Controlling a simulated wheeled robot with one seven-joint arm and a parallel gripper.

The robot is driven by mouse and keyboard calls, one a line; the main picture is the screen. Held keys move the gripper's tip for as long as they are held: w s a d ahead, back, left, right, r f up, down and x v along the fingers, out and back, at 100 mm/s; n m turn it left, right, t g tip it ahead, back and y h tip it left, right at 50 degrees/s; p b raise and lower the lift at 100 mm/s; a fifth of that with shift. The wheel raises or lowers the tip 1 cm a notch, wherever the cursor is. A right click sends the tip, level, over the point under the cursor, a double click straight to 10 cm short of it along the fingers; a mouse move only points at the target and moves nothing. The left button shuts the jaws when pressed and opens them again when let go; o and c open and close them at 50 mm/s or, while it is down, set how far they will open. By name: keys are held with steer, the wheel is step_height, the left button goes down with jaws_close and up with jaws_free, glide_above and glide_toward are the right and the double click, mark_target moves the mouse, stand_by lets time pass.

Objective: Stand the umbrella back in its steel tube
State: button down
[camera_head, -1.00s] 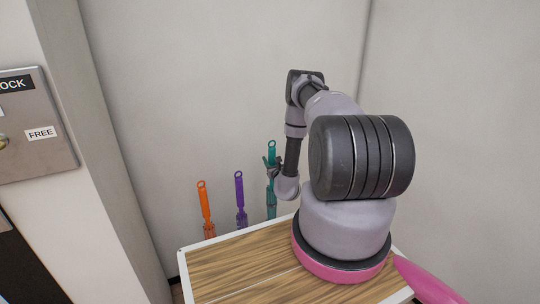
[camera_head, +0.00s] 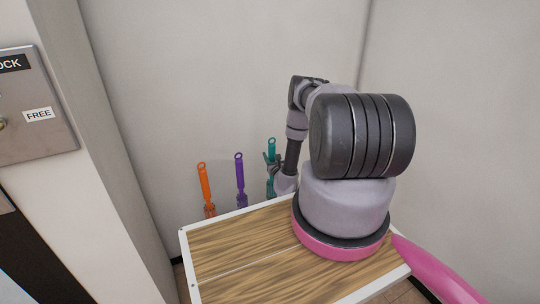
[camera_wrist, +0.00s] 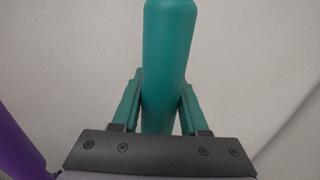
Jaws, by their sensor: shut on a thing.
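A teal umbrella (camera_head: 272,147) with a loop at its top stands upright near the back wall in the head view. My gripper (camera_head: 272,164) is shut on its upper part. In the wrist view the teal shaft (camera_wrist: 167,60) runs upright between the two fingers of my gripper (camera_wrist: 160,105). The umbrella's lower end is hidden behind the wooden top and my arm. I cannot make out the steel tube, so I cannot tell whether the tip is in it.
A purple umbrella (camera_head: 240,182) and an orange umbrella (camera_head: 205,187) stand in a row left of the teal one, with lower ends hidden. The purple one edges into the wrist view (camera_wrist: 18,140). A wooden top with white rim (camera_head: 235,262) lies in front. A steel panel (camera_head: 35,100) is at left.

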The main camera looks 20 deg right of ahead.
steer(key=shift+c, duration=1.8)
jaws_free()
steer(key=s+a, duration=0.1)
steer(key=s, duration=0.9)
steer(key=shift+s+a, duration=0.15)
steer(key=shift+s, duration=0.2)
steer(key=shift+s, duration=0.1)
